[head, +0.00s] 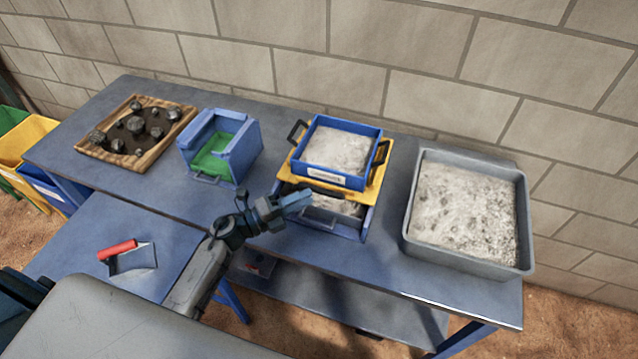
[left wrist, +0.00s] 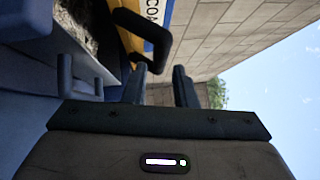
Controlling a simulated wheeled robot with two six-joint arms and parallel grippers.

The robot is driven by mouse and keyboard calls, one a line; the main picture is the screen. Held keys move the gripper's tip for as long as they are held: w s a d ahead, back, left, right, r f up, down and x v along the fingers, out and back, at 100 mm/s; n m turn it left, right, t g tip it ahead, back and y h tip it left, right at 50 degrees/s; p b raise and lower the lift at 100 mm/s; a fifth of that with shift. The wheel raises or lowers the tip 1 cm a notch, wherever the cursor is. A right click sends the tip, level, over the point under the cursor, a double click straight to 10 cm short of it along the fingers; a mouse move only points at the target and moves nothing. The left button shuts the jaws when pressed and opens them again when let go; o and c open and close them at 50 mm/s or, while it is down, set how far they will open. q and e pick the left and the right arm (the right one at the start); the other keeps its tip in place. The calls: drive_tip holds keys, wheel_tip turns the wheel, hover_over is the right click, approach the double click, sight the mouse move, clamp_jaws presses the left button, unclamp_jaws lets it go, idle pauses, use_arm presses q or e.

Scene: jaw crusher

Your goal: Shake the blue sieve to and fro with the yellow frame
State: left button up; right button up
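The blue sieve (head: 343,124) holds pale grit and sits in the yellow frame (head: 330,188), with a black handle on its left and right sides. The left wrist view shows the sieve's blue side with a white label (left wrist: 152,12), part of the yellow frame (left wrist: 128,38) and one black loop handle (left wrist: 166,48). My left gripper (head: 303,200) is in front of the frame, lower left of the sieve. Its fingers (left wrist: 159,88) are apart and empty, and the handle appears just beyond their tips. My right gripper is out of view.
A tray of pale grit (head: 463,210) stands at right. Below the frame is a grit-filled drawer (head: 322,217) with a handle. A blue box with green inside (head: 220,145) and a wooden tray of rocks (head: 137,130) stand left. A red-handled tool (head: 128,256) lies on the lower table.

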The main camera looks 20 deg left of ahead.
sight(320, 188)
use_arm(q)
drive_tip(key=p+x, duration=0.1)
drive_tip(key=x, duration=0.3)
drive_tip(key=shift+w+r, duration=0.1)
drive_tip(key=shift+w+d+p, duration=0.25)
drive_tip(key=shift+d+p, duration=0.05)
drive_tip(key=shift+d, duration=0.05)
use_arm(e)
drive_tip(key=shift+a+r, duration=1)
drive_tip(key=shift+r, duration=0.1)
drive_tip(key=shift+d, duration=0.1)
use_arm(q)
clamp_jaws()
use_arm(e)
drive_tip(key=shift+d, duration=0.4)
